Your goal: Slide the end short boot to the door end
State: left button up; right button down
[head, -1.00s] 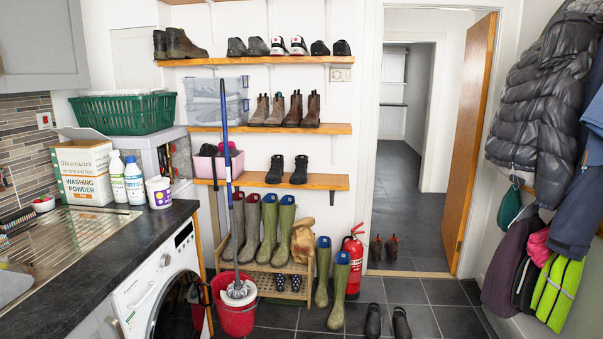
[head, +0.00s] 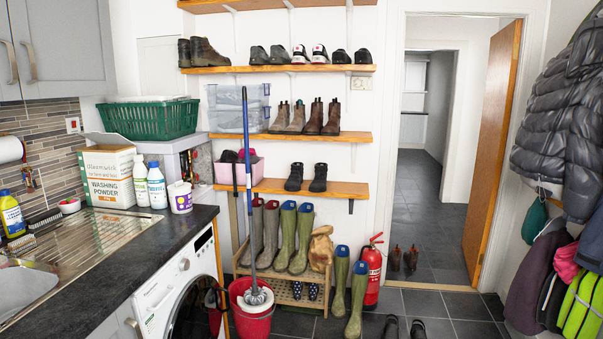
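On the lowest wall shelf (head: 337,188) stands a pair of short black boots, a left one (head: 294,178) and a right one (head: 318,178). Bare shelf lies to their right, up to the end by the doorway. On the shelf above (head: 352,137) stand short ankle boots: a grey-brown pair (head: 289,118) and a darker brown pair with its right boot (head: 332,117) nearest the door end. Some bare board shows to the right of that boot. Neither of my grippers is in view.
A mop (head: 247,150) stands in a red bucket (head: 251,322) before the shelves. Tall wellies (head: 289,240) stand on a low wooden rack, with two more (head: 357,297) on the floor beside a red extinguisher (head: 372,272). A pink box (head: 238,168) sits at the lowest shelf's left.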

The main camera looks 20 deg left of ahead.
aim_at(318, 183)
jog(key=i+u, duration=0.3)
jog(key=u, duration=0.15)
jog(key=i+u, duration=0.25)
jog(key=u, duration=0.2)
jog(key=i+l+u, duration=0.25)
jog(key=i+l, duration=0.3)
jog(key=i, duration=0.3)
jog(key=i+l+u, duration=0.3)
jog(key=i+l, duration=0.35)
jog(key=i, duration=0.15)
